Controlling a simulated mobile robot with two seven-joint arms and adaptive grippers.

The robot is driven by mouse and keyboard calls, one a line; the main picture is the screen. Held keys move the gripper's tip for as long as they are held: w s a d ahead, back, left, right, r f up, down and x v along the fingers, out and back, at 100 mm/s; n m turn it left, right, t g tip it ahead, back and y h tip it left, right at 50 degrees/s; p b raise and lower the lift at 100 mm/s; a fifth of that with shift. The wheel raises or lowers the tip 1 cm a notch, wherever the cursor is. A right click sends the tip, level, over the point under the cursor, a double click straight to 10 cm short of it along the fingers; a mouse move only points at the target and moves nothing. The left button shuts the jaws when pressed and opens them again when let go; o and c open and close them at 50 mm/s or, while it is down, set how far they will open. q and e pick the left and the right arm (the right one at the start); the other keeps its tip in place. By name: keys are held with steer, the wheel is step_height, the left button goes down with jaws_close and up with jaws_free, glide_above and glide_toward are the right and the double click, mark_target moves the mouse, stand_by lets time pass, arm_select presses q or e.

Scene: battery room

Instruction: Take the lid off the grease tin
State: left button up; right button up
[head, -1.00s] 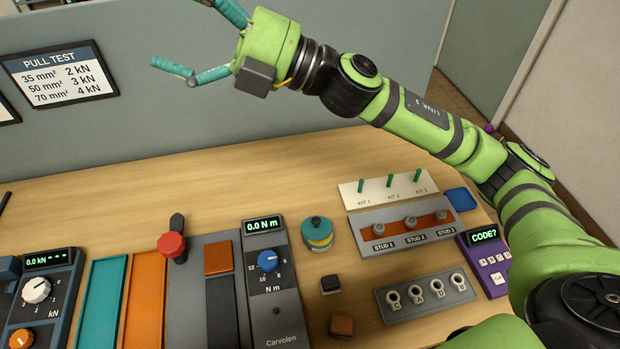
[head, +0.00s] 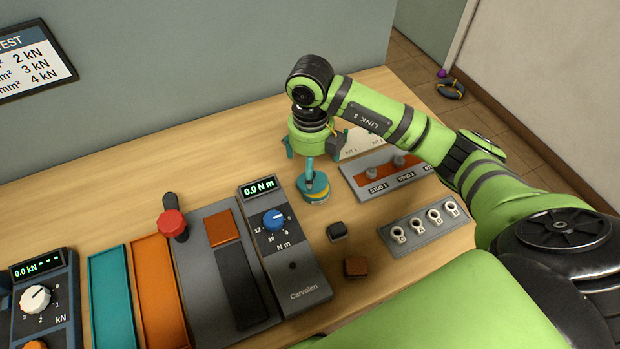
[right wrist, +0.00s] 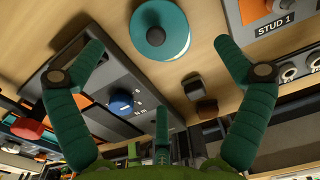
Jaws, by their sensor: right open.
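The grease tin (head: 318,196) is a short round tin with a yellow band, standing on the wooden bench. Its teal lid (head: 321,181) is on top, partly hidden behind a finger of my right gripper (head: 311,160). In the right wrist view the lid (right wrist: 176,28) is a teal disc with a small knob at its middle, near the top edge. The right gripper (right wrist: 158,62) is open and empty, pointing down above the tin, its teal fingers spread wide. The lid lies ahead of the gap between the fingertips. My left gripper is not in view.
Right of the tin is the stud block (head: 374,179); a grey lug rack (head: 402,236) lies nearer. A black block (head: 337,231) and a brown block (head: 356,266) sit in front of the tin. The torque tester (head: 294,266) stands to its left. Bench behind is clear.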

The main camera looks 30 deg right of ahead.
mark_target(314, 182)
steer(key=f+p, duration=0.1)
steer(key=f, duration=0.2)
steer(key=f+p, duration=0.1)
steer(key=f, duration=0.1)
steer(key=shift+d+f+p, duration=0.2)
steer(key=shift+d+p, duration=0.05)
steer(key=shift+p, duration=0.1)
steer(key=shift+f, duration=0.45)
steer(key=c, duration=0.8)
steer(key=shift+c, duration=0.6)
